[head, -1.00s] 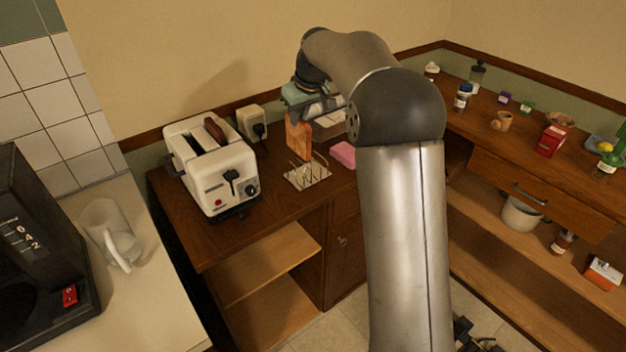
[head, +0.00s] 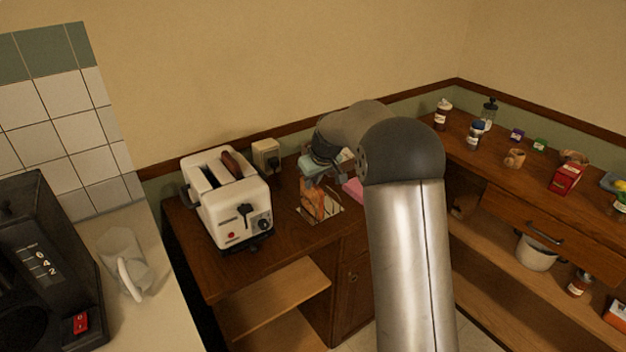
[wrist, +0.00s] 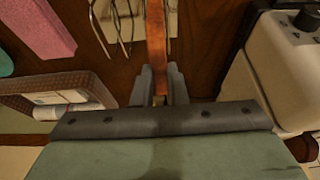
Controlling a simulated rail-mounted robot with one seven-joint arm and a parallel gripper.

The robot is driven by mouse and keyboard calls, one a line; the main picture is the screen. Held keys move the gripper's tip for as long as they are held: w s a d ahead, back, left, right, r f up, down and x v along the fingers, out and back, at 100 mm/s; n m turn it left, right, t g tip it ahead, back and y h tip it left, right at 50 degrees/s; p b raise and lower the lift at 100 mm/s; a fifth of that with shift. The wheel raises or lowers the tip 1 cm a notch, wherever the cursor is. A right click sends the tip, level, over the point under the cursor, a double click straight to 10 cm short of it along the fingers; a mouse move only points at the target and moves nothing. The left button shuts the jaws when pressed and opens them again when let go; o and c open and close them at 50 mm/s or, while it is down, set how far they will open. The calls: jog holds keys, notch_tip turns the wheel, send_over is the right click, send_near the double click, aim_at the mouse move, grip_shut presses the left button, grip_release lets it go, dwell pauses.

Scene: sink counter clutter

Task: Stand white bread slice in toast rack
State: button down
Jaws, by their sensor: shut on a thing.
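My gripper (wrist: 160,85) is shut on a bread slice (wrist: 156,40), gripping it edge-on with its orange-brown crust towards the wrist camera. In the head view the slice (head: 312,200) is upright and low, at the toast rack (head: 335,212). The wire toast rack also shows in the wrist view (wrist: 116,25), with wire loops left of the slice and a bit of wire to its right. The slice appears to be among the wires. I cannot tell whether its lower edge touches the rack's base.
A white toaster (head: 230,203) with a dark brown slice in one slot stands close left of the rack. A pink block (head: 353,189) lies right of it. A woven basket (wrist: 48,88) shows in the wrist view.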

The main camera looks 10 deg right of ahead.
jog(key=shift+f, duration=0.1)
jog(key=shift+f, duration=0.15)
jog(key=c, duration=1.5)
grip_release()
jog(key=shift+o, duration=0.2)
jog(key=shift+r, duration=0.45)
jog(key=b+v, duration=0.2)
jog(key=v, duration=1)
jog(key=s+f+m+g, duration=0.1)
jog(key=s+f, duration=0.3)
jog(key=s, duration=0.9)
jog(key=s+a+f+m+g+h, duration=0.1)
jog(key=s+f+m, duration=0.1)
jog(key=s, duration=1.1)
jog(key=s+a+f+m+g, duration=0.1)
jog(key=s+f, duration=0.4)
jog(key=s, duration=0.9)
jog(key=shift+a+f+m+h, duration=0.15)
jog(key=shift+f+m+h, duration=0.15)
jog(key=shift+f+h, duration=0.1)
